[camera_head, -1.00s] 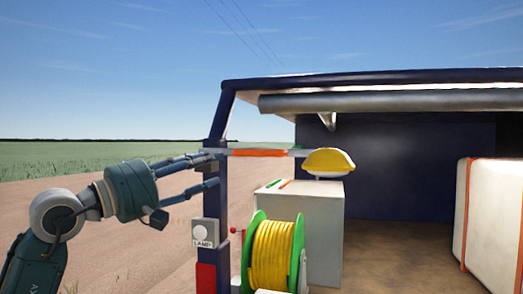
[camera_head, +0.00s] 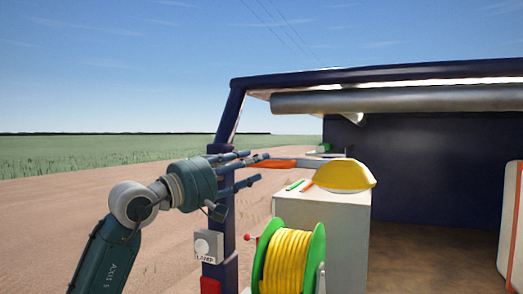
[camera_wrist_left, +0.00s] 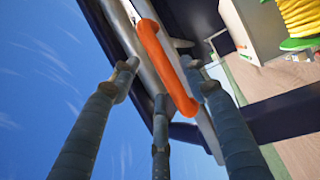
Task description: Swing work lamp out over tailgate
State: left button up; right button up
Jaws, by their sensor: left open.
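My right gripper is not in view.
The dark corner post (camera_head: 228,220) carries a switch box labelled LAMP (camera_head: 208,246). A yellow hose reel (camera_head: 287,262) with green flanges stands before the pale cabinet (camera_head: 335,225). A grey roller (camera_head: 400,98) runs under the canopy. Open ground lies left.

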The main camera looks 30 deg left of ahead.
pick_arm(q)
jog(key=p+x, duration=0.1)
jog(key=x, duration=0.2)
jog(key=shift+w+d, duration=0.1)
jog(key=shift+w, duration=0.3)
grip_shut()
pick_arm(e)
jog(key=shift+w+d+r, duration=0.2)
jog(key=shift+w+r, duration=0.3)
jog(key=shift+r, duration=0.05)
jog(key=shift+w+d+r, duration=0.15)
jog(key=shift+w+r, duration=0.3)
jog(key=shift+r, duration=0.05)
